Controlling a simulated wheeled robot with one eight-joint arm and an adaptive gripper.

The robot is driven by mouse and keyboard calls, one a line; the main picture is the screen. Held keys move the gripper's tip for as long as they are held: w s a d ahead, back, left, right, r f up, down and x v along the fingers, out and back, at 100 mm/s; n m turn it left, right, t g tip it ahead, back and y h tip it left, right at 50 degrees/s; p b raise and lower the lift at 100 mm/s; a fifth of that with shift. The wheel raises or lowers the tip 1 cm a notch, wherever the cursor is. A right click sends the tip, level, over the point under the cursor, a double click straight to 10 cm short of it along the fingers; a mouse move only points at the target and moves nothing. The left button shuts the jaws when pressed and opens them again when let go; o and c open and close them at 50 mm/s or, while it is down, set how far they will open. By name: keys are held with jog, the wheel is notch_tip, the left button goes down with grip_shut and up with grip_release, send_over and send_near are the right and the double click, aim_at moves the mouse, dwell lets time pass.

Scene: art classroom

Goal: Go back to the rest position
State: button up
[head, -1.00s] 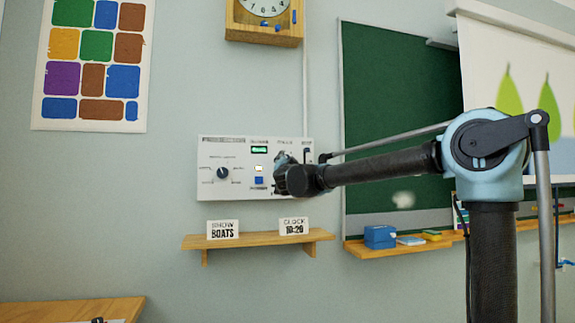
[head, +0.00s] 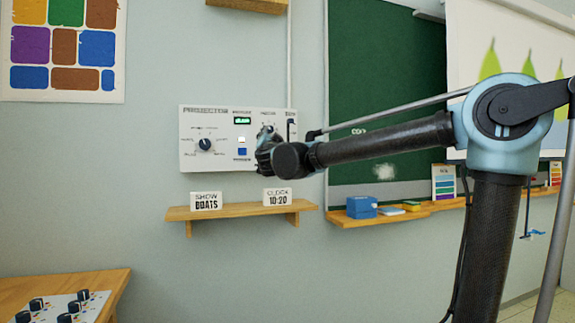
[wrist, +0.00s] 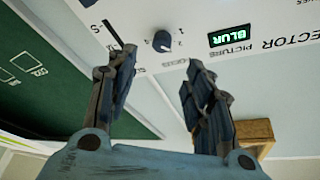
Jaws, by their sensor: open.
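My gripper (wrist: 158,98) is open in the wrist view, its two fingers apart with nothing between them. In the head view my gripper (head: 266,150) is in front of the right part of the white projector panel (head: 215,160), partly hiding it. Whether it touches the panel cannot be told. The panel has a dark knob (head: 205,144), a blue button and a slider on the right. Its small green display (wrist: 232,35) reads BLUR in the wrist view. My arm stretches in from the right of the head view.
A wooden shelf (head: 240,211) under the panel holds two cards, SHOW BOATS (head: 206,201) and CLOCK 10:20 (head: 278,197). A green chalkboard (head: 385,110) with a ledge stands right. A table (head: 100,285) with a knobbed board is at lower left.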

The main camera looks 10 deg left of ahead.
jog(key=s+d+f+n+g+y, duration=0.1)
jog(key=s+d+f+n+g, duration=0.25)
jog(key=d+f, duration=0.6)
jog(key=s+d+f+n+g, duration=0.2)
jog(key=d+f+g, duration=0.2)
jog(key=d+f, duration=0.5)
jog(key=s+d+f+n+g+y, duration=0.1)
jog(key=s+d+f+n+g, duration=0.15)
jog(key=d+f, duration=0.65)
jog(key=s+d+f+m+g+h, duration=0.1)
jog(key=s+d+f+g+h, duration=0.3)
jog(key=s+d+f, duration=0.6)
jog(key=s+d+f+m+g+h, duration=0.2)
jog(key=s+d+f+g+h, duration=0.1)
jog(key=s+d+f, duration=0.8)
notch_tip(320, 180, down, 5)
jog(key=shift+s+d+m+g+h, duration=0.3)
jog(key=shift+s+g+h, duration=0.1)
jog(key=shift+s+g, duration=0.35)
